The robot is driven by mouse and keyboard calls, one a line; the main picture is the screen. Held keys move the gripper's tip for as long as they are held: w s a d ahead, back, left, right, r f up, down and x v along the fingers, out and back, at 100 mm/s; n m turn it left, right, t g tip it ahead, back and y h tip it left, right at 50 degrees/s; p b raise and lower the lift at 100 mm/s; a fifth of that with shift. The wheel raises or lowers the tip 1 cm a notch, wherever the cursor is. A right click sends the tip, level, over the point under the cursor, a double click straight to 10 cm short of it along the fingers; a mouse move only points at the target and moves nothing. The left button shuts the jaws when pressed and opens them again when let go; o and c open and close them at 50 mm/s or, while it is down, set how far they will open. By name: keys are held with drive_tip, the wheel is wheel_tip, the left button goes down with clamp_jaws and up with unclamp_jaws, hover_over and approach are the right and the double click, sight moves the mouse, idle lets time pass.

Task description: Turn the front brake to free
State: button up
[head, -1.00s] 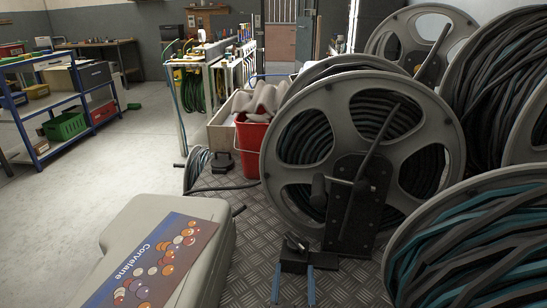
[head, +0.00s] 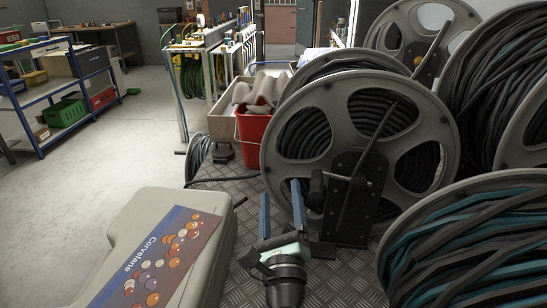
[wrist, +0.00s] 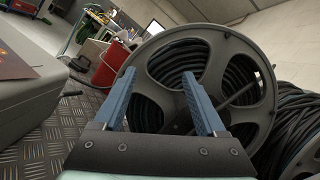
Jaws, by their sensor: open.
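The grey-rimmed hose reel (head: 283,150) stands at centre right in the head view, with a black plate (head: 365,212) at its hub. A long dark lever (head: 378,135) slants across the hub, and a short black grip (head: 317,188) sticks out to its left. I cannot tell which of these is the front brake. My gripper (head: 281,190) is open and empty, its blue fingers pointing at the reel, just left of the black grip. In the wrist view the open gripper (wrist: 158,75) frames the lower left of the reel (wrist: 160,58); its right finger partly hides the hub parts.
A grey case (head: 130,255) with a colourful label is at lower left. A red bucket (head: 252,138) stands behind the gripper, left of the reel. A teal-hose reel (head: 465,240) fills the lower right. Checker-plate floor (head: 222,240) is clear between case and gripper.

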wheel_tip(320, 180, up, 8)
drive_tip(key=a+n+y+p, duration=0.1)
drive_tip(key=n, duration=0.3)
drive_tip(key=shift+s+r+t+y+p, duration=0.25)
drive_tip(key=shift+s+t+y+p, duration=0.05)
drive_tip(key=shift+s+t, duration=0.1)
drive_tip(key=shift+a, duration=0.1)
